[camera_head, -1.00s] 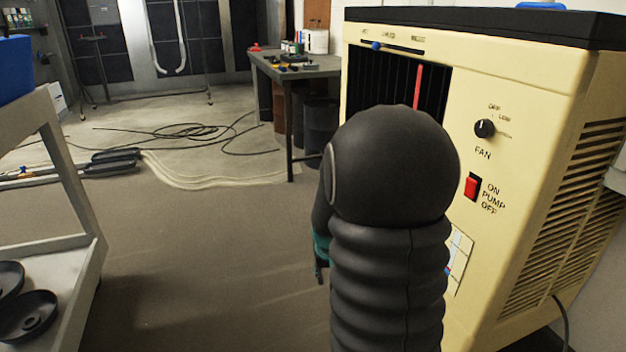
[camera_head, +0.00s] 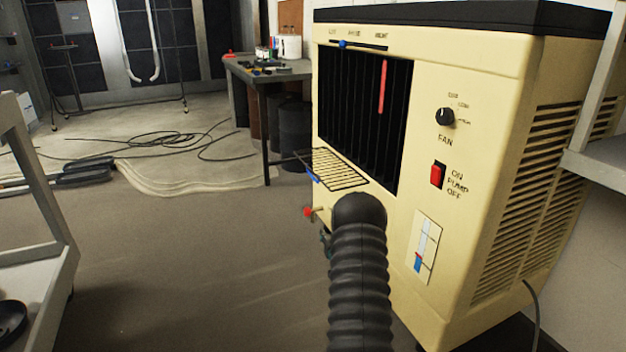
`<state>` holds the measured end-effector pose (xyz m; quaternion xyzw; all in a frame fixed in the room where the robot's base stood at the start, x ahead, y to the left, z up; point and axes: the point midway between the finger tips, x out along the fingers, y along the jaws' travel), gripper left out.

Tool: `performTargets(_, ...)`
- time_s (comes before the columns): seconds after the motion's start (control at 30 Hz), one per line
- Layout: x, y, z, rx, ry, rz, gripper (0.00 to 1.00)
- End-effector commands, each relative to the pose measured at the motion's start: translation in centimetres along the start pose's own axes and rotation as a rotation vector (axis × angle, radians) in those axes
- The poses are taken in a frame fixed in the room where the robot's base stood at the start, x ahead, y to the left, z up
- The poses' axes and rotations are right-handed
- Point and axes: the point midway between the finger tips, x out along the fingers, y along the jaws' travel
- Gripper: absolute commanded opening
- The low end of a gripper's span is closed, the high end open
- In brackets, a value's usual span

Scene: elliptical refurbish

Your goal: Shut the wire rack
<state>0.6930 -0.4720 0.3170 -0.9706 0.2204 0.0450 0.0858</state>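The wire rack (camera_head: 338,169) is a small black wire grid with a blue piece at its left front edge. It sticks out flat from the front of the cream cooler (camera_head: 468,75), just below the dark slatted opening (camera_head: 350,105). My dark ribbed arm rises from the bottom middle, with its rounded top just below and right of the rack. I cannot tell whether it touches the rack. A small teal part shows behind the arm's left side; my gripper's fingers are hidden.
A red-handled tap (camera_head: 308,212) sticks out below the rack. A grey shelf cart (camera_head: 35,200) stands at the left, and a white shelf (camera_head: 600,160) at the right. A workbench (camera_head: 262,78) stands behind. Floor between cart and cooler is clear; hoses (camera_head: 180,140) lie farther back.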

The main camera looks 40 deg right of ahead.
Motion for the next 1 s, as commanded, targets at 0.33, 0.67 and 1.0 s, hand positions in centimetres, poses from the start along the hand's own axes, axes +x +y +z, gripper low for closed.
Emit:
performTargets(0.33, -1.2, -3.3, -11.3, 0.056, 0.449, -0.193, 0.35)
performTargets(0.67, 0.3, -3.9, -13.0, 0.078, 0.484, -0.211, 0.35)
performTargets(1.0, 5.7, -5.2, -15.8, 0.077, 0.482, -0.212, 0.35)
